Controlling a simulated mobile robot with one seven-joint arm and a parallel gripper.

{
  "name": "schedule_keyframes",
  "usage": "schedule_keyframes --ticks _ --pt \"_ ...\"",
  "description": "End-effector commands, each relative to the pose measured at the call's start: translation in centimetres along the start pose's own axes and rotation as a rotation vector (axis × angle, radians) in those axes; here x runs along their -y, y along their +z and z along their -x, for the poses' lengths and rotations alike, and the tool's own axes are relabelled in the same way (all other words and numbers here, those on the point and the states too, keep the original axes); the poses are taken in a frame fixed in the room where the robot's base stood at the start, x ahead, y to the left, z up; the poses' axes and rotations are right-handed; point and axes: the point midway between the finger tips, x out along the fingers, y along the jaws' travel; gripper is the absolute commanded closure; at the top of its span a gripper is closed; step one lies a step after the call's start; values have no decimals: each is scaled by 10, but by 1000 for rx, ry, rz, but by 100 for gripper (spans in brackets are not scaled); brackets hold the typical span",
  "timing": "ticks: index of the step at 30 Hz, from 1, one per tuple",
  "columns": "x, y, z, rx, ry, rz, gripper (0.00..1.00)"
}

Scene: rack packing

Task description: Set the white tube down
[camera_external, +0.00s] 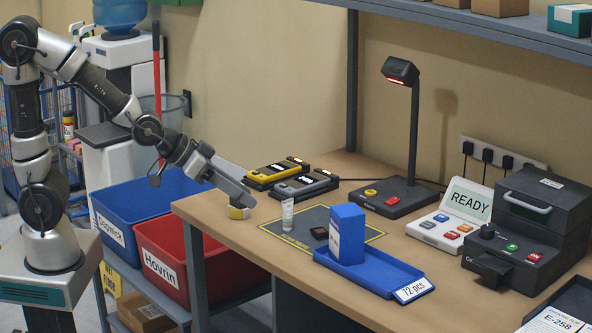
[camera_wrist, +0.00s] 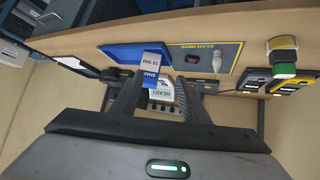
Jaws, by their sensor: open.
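The white tube (camera_external: 287,214) stands upright on the dark, yellow-edged scan mat (camera_external: 318,215). It looks small and pale on the mat in the wrist view (camera_wrist: 217,61). My gripper (camera_external: 247,201) is open and empty, left of the tube and apart from it, near the table's left edge. In the wrist view, nothing sits between my two fingers (camera_wrist: 160,80). A small dark item (camera_external: 319,233) lies on the mat.
Handheld devices (camera_external: 277,173) lie behind the mat. A lamp stand (camera_external: 393,197), a "READY" panel (camera_external: 465,210) and a dark machine (camera_external: 530,225) stand right. Blue (camera_external: 130,210) and red (camera_external: 190,262) bins are left.

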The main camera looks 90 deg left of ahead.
Motion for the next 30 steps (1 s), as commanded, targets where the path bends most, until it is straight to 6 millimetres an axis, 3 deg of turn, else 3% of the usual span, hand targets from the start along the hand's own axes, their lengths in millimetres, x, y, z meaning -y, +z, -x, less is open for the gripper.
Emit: schedule_keyframes --ticks 1,3,6,10,19,30 --pt "26 23 -42 -37 -52 31 59" --pt "58 31 -74 -113 -118 60 59" --pt "98 42 -104 -203 -204 80 59" --pt "130 50 -119 -279 -276 84 59" --pt "147 44 -140 -313 -303 82 59" --pt "162 28 -187 -312 -300 83 59"
